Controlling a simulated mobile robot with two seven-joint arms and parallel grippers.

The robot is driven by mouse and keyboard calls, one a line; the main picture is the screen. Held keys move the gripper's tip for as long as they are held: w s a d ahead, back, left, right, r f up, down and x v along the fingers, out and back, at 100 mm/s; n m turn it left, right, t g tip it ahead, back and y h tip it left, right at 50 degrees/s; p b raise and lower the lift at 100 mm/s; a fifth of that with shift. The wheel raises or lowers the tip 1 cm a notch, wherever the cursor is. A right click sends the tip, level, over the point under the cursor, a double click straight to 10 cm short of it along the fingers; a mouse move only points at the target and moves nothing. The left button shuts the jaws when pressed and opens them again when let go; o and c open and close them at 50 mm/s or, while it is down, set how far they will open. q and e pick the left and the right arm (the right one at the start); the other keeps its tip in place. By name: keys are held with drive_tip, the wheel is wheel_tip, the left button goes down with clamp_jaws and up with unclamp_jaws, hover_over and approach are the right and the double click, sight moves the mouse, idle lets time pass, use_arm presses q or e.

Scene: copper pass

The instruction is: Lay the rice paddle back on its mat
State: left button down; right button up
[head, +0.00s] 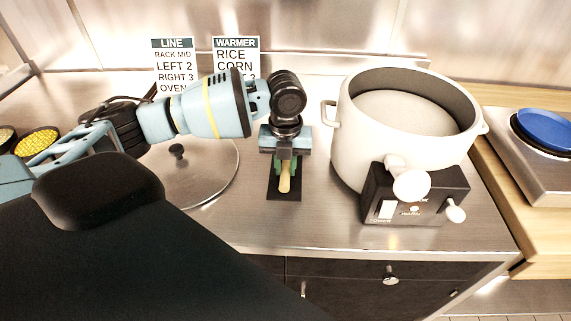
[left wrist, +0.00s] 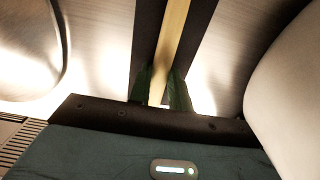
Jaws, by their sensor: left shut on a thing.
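The rice paddle (head: 285,183) shows as a pale wooden handle in front of my left gripper (head: 287,164). It also shows in the left wrist view (left wrist: 171,40), running straight away between the green fingers. My left gripper (left wrist: 163,88) points down and is shut on the handle. The dark mat (head: 296,194) is under the paddle, and its bare strips show on both sides of the handle in the left wrist view (left wrist: 146,38). The paddle is lined up along the mat; whether it touches is not clear. The rest of the paddle is hidden by my gripper.
A large cream rice warmer (head: 350,150) with a dark control box stands close to the right of the mat. A round steel lid (head: 205,180) with a black knob lies to the left. Two signs (head: 235,55) stand behind. The counter's front edge is just below the mat.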

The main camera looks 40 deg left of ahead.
use_arm(q)
drive_tip(key=c, duration=1.3)
unclamp_jaws()
wheel_tip(320, 180, up, 12)
drive_tip(key=shift+p, duration=0.35)
drive_tip(key=shift+w, duration=0.1)
